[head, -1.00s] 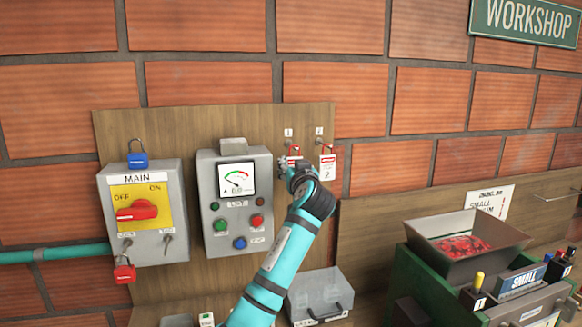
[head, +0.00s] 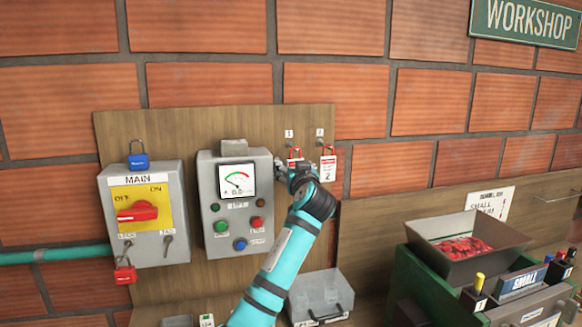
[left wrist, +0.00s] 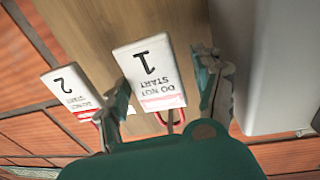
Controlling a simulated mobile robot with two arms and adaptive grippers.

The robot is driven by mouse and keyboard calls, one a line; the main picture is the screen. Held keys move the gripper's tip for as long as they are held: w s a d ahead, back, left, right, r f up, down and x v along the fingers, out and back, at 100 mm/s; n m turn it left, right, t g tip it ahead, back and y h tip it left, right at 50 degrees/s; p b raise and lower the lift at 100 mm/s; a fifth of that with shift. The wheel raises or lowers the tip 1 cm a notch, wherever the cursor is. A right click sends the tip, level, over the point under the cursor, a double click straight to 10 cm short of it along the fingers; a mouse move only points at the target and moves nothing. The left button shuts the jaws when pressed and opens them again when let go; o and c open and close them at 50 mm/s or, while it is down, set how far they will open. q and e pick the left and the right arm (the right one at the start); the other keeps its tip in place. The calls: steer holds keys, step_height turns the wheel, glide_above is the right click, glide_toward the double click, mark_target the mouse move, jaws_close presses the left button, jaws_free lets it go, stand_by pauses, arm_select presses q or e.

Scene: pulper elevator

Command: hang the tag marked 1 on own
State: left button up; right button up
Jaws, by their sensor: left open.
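The tag marked 1 (left wrist: 150,72) is white with a red band and reads "DO NOT START"; it shows upside down in the left wrist view. It hangs by a red loop below the label 1 on the wooden board. In the head view only its top (head: 295,156) shows above my gripper. My left gripper (head: 287,170) is open at this tag, with one finger on each side of it in the left wrist view (left wrist: 168,84); contact cannot be told. The tag marked 2 (head: 328,168) hangs just right. My right gripper is not in view.
The grey meter box (head: 236,205) stands close left of the gripper. Further left is the MAIN switch box (head: 142,213) with a blue padlock (head: 138,161), a red padlock (head: 124,272) and two small pegs. A grey case (head: 320,295) lies below my arm.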

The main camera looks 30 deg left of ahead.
arm_select(q)
steer(key=shift+s+d, duration=0.3)
steer(key=shift+d, duration=0.05)
steer(key=v, duration=1.1)
steer(key=shift+s, duration=0.2)
